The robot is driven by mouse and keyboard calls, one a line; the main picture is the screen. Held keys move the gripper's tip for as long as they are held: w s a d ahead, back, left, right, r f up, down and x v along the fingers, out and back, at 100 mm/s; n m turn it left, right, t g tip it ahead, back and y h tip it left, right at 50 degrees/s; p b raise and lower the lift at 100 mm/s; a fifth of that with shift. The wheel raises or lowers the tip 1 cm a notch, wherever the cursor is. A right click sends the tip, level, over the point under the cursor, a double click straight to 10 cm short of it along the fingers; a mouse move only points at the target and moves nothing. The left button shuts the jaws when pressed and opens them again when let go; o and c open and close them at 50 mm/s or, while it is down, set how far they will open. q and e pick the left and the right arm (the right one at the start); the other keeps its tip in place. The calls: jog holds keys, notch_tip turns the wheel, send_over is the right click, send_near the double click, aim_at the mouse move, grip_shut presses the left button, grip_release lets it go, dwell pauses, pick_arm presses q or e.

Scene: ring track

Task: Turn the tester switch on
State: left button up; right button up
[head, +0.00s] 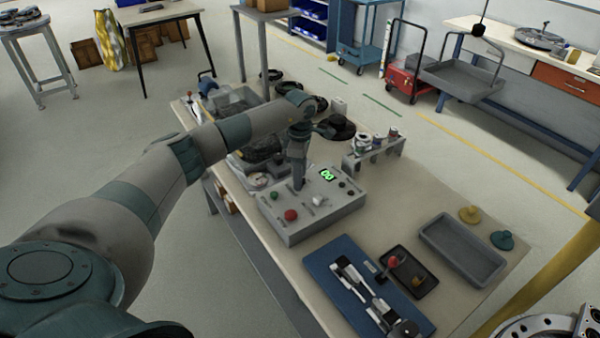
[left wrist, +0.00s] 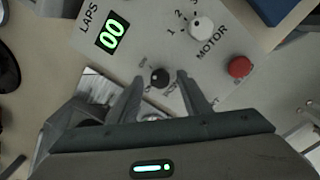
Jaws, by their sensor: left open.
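The tester is a grey box with a sloped panel (head: 318,211) and a green "00" display (head: 327,175). In the left wrist view the panel (left wrist: 151,35) shows a small black switch knob (left wrist: 160,76) with faint lettering around it, too blurred to read fully. My left gripper (head: 298,185) points down at the panel. In the left wrist view its open fingers (left wrist: 157,86) stand on either side of the knob; I cannot tell whether they touch it. In the head view the gripper hides the knob. My right gripper is not seen.
On the panel, a white motor knob (left wrist: 202,28) and a red button (left wrist: 240,67) lie close to the switch. A blue mat (head: 325,263) with parts, a grey tray (head: 462,250) and a small rack (head: 374,150) share the bench. Clutter lies behind the tester.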

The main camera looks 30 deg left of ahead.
pick_arm(q)
jog(key=c, duration=1)
jog(key=shift+c, duration=0.2)
jog(key=shift+f+n+b, duration=0.1)
jog(key=shift+n+b, duration=0.2)
jog(key=shift+n, duration=0.1)
jog(key=shift+n+b, duration=0.8)
jog(key=shift+n, duration=0.4)
jog(key=n+b, duration=0.1)
jog(key=n, duration=0.2)
jog(key=shift+n, duration=0.3)
jog(key=n+b, duration=0.2)
jog(key=n, duration=0.9)
jog(key=shift+d+b, duration=0.1)
jog(key=shift+b, duration=0.3)
jog(key=shift+n, duration=0.3)
